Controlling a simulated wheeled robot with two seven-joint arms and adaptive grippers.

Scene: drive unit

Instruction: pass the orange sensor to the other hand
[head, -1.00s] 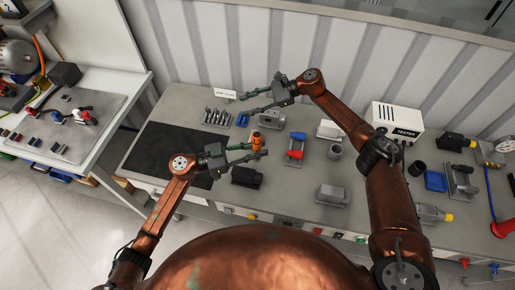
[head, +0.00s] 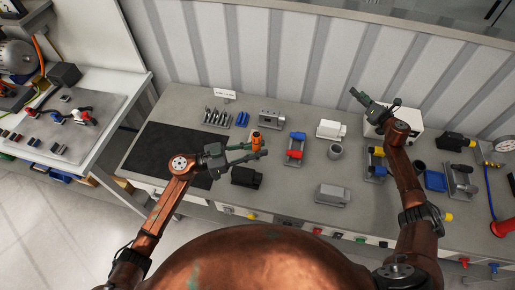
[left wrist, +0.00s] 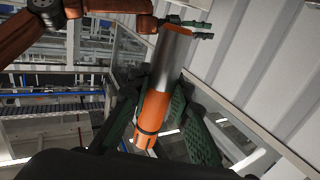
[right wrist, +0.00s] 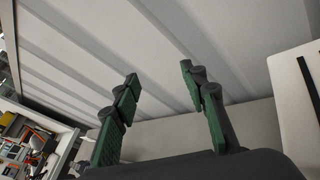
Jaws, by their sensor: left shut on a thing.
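The orange sensor (head: 256,138) stands between the fingers of my left gripper (head: 254,152), above the bench. The left wrist view shows its orange body (left wrist: 152,112) and grey metal end (left wrist: 172,52) between the green fingers; my left gripper is shut on it. My right gripper (head: 372,101) is to the right and farther back, near the white tester box, well apart from the sensor. In the right wrist view its fingers (right wrist: 158,76) are spread with nothing between them.
The grey bench (head: 290,220) holds a black mat (head: 160,150), a black block (head: 246,177), a red-and-blue fixture (head: 295,150), a grey cup (head: 335,152) and a metal block (head: 333,195). The white tester box (head: 408,118) is at the back right.

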